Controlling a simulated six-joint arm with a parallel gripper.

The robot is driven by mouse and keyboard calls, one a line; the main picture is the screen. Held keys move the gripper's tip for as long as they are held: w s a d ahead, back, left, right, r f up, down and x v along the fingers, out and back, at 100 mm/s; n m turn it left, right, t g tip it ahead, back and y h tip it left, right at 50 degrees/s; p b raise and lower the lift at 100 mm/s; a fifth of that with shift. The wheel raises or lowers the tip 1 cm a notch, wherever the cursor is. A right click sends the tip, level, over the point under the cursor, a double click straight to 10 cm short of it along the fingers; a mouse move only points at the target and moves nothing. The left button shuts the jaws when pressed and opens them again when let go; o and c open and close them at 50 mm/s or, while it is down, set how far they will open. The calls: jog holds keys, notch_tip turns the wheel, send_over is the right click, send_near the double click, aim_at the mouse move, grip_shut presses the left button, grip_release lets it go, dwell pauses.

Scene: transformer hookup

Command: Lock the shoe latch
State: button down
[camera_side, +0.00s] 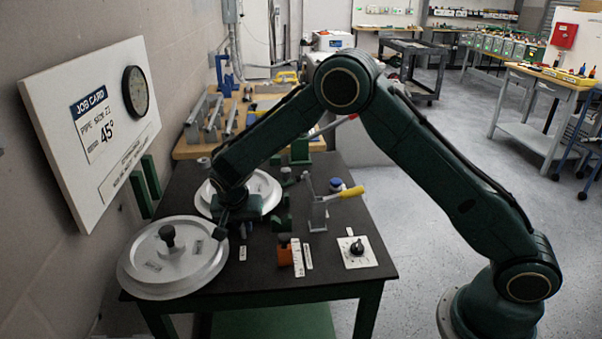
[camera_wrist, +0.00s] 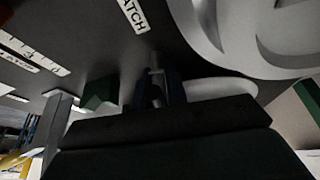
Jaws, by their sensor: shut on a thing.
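My gripper (camera_side: 221,232) points down at the table between two pale round dishes, low at the front dish's right edge. In the wrist view its dark fingers (camera_wrist: 156,92) are shut around a thin grey upright piece (camera_wrist: 155,70), which appears to be the shoe latch's handle. A white label (camera_wrist: 133,14) ending in "ATCH" lies just beyond it; a small white label (camera_side: 243,253) also lies near the gripper in the side view. The fingers hide most of the latch, so I cannot tell its angle.
The front dish (camera_side: 145,280) carries a black knob (camera_side: 168,235). Right of the gripper stand an orange block (camera_side: 284,254), white scale strips (camera_side: 297,258), a yellow-handled clamp (camera_side: 350,191) and a white knob panel (camera_side: 358,258). A job card board (camera_side: 95,130) reading 45° stands at left.

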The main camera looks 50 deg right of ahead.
jog(key=shift+w+a+r+n, duration=0.1)
jog(key=shift+n, duration=0.2)
jog(key=c, duration=2.1)
grip_release()
jog(key=shift+w+a+n+t+y, duration=0.15)
jog(key=shift+n+t+y, duration=0.25)
jog(key=shift+n, duration=0.95)
jog(key=shift+a+n+t+y, duration=0.1)
jog(key=shift+n+t+y, duration=0.3)
jog(key=shift+n, duration=0.95)
jog(key=shift+c, duration=0.2)
jog(key=shift+r, duration=0.1)
jog(key=o, duration=0.8)
jog(key=shift+d, duration=0.1)
